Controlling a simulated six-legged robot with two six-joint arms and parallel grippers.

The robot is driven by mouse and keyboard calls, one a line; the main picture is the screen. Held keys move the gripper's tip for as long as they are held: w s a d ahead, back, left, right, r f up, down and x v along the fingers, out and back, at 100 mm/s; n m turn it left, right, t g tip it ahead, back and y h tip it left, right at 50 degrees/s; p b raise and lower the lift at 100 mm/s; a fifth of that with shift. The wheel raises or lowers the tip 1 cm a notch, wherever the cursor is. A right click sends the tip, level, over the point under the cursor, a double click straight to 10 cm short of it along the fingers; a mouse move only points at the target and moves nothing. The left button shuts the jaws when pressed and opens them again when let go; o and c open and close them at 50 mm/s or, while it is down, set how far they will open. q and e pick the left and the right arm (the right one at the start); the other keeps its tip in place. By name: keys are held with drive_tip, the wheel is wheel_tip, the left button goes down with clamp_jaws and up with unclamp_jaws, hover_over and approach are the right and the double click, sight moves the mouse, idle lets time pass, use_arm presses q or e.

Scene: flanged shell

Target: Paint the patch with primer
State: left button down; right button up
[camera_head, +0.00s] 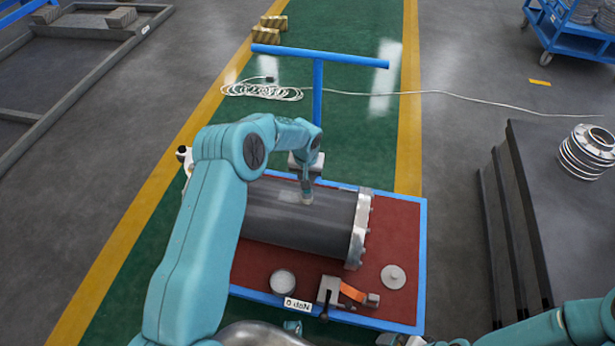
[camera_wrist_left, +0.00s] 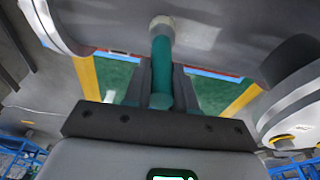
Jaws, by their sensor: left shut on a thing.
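The dark grey flanged shell (camera_head: 285,225) lies on its side on a red-topped trolley, its pale bolted flange (camera_head: 359,230) at the right. My left gripper (camera_head: 306,180) is above the shell, shut on a teal-handled brush. In the left wrist view the brush (camera_wrist_left: 161,70) stands between the fingers, its pale round tip against or very close to the shell (camera_wrist_left: 215,40). A small lighter patch (camera_head: 291,196) shows on the shell beside the brush tip; the arm hides part of that area. An open tin (camera_head: 283,281) with grey contents stands in front of the shell. My right gripper is barely visible at the bottom edge.
The trolley (camera_head: 421,270) has a blue rim and T-handle (camera_head: 318,64). A clamp with an orange part (camera_head: 351,292), a round grey disc (camera_head: 393,276) and a "0 daN" label (camera_head: 297,304) are along its front. Dark stacked plates (camera_head: 560,220) stand right. A white cable crosses the floor behind.

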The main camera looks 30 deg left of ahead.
use_arm(q)
drive_tip(key=shift+d+r, duration=0.1)
drive_tip(key=shift+r, duration=0.35)
drive_tip(key=shift+a+r+p, duration=0.2)
drive_tip(key=shift+r+p, duration=0.25)
drive_tip(key=shift+r, duration=0.85)
wheel_tip(320, 180, up, 2)
drive_tip(key=shift+r+p, duration=0.15)
drive_tip(key=shift+p, duration=0.6)
drive_tip(key=shift+r+p, duration=0.4)
drive_tip(key=shift+r, duration=0.65)
